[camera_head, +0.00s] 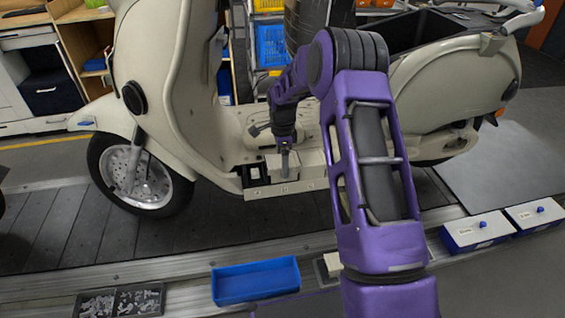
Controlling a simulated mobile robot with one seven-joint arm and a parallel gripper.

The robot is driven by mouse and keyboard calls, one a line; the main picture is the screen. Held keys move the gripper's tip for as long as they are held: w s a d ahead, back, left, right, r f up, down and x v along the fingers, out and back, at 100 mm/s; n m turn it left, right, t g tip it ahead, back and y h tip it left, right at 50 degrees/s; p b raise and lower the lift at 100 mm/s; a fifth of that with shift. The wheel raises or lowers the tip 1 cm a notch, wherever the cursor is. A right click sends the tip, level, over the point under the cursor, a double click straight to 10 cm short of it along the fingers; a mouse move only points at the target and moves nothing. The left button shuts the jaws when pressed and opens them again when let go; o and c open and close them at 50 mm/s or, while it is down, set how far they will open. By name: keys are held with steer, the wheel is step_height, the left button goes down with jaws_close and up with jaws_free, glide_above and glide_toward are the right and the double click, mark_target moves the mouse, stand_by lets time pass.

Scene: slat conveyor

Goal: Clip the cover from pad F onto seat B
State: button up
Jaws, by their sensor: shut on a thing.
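A cream, box-like cover (276,168) is at the scooter's floorboard, under my gripper (285,165). My gripper is shut on it, pointing down. A dark open seat (253,175) shows in the floorboard's side just left of the cover. A pale strip (284,189) with small marks runs below the seats; its letters are too small to read, so I cannot tell which is seat B. Whether the cover touches its seat or hangs just above it is unclear. Pad F cannot be picked out; a pale piece (332,264) by the conveyor's front edge is partly hidden by my arm.
The cream scooter (165,75) stands on the slat conveyor (55,228). Shelves stand behind. My purple arm hides part of the floorboard's right side.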

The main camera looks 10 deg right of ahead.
steer(key=o, duration=1.4)
steer(key=shift+c, duration=0.2)
steer(key=shift+r, duration=0.1)
